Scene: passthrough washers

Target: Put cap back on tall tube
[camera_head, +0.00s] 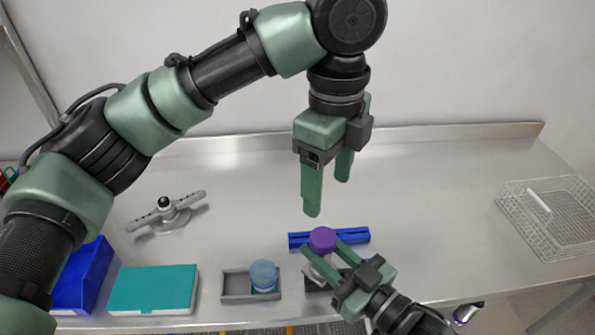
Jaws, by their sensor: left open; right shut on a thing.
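A purple cap (322,238) is at the top of a pale tube (324,268), low in the middle of the head view. I cannot tell whether the cap is fully seated. My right gripper (331,250) is shut on the tube just below the cap, with one finger on each side. The fingers hide much of the tube. My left gripper (328,198) is open and empty, pointing down above the cap and clear of it.
A blue bar (355,236) lies behind the tube. A grey tray (236,285) holds a blue-lidded jar (263,275). A teal box (153,289), a blue bin (85,275) and a grey knobbed stand (168,214) are at left. A wire basket (555,222) is at right. The table's right middle is clear.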

